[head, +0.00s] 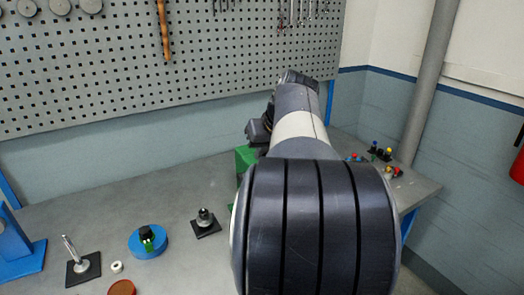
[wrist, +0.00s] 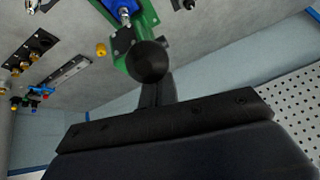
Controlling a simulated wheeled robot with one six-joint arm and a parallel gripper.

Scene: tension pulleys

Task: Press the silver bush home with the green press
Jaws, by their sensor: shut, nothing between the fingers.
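The green press (wrist: 147,18) is at the top of the wrist view, with a black ball knob (wrist: 147,60) in front of it. In the head view only a green corner of the press (head: 245,158) shows beside my arm. A small silver piece (wrist: 124,13), with blue around it, sits at the press; it looks like the silver bush, but its seating is too small to tell. My gripper (wrist: 157,82) is shut and empty, just below the ball knob in the wrist view. I cannot tell whether it touches the knob. My arm hides the gripper in the head view.
A blue disc (head: 150,248), a black plate with a post (head: 206,226), a plate with a slanted silver pin (head: 82,268) and a white ring (head: 116,267) stand on the left bench. A yellow piece (wrist: 101,49) lies near the press. A pegboard (head: 110,70) rises behind.

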